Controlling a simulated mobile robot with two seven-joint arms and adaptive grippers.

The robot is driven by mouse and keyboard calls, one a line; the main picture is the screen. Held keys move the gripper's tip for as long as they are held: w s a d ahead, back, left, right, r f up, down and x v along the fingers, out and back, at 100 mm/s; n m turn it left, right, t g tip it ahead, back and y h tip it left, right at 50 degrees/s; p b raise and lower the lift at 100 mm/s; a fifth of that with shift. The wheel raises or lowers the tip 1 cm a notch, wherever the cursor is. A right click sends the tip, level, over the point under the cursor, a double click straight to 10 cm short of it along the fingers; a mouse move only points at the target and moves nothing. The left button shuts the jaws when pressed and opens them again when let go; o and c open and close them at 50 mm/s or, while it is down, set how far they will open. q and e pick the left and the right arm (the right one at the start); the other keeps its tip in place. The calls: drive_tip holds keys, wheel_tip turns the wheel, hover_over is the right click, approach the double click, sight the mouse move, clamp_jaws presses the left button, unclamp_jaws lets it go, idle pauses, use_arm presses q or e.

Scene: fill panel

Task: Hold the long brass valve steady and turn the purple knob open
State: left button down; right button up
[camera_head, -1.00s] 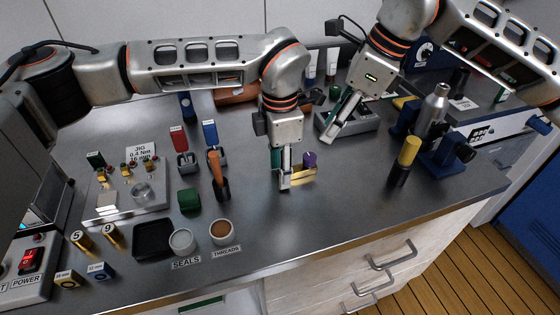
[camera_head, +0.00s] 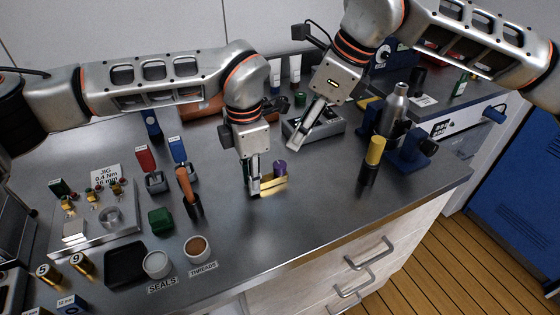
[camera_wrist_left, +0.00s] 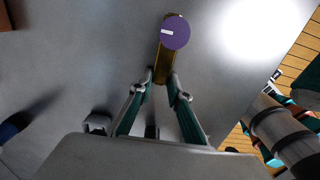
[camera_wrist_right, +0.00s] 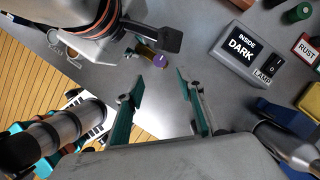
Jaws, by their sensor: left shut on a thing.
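The long brass valve (camera_head: 273,186) lies on the bench with the purple knob (camera_head: 280,167) on its far end. In the left wrist view the brass body (camera_wrist_left: 162,66) runs from between my fingertips up to the round purple knob (camera_wrist_left: 175,32), which has a white mark. My left gripper (camera_head: 254,190) is shut on the near end of the valve. My right gripper (camera_head: 298,147) is raised, to the right of and behind the valve, with nothing between its fingers. In the right wrist view its fingers (camera_wrist_right: 165,85) are apart, and the knob (camera_wrist_right: 159,61) shows beyond them.
A grey box (camera_head: 318,127) with a lamp switch stands behind my right gripper. A yellow-topped bottle (camera_head: 371,160) and a blue stand (camera_head: 402,150) are at right. A jig panel, tools and cups fill the left. Bare bench lies in front of the valve.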

sight(280, 164)
drive_tip(key=x, duration=1)
drive_tip(key=shift+a+f, duration=0.1)
drive_tip(key=shift+f, duration=0.3)
clamp_jaws()
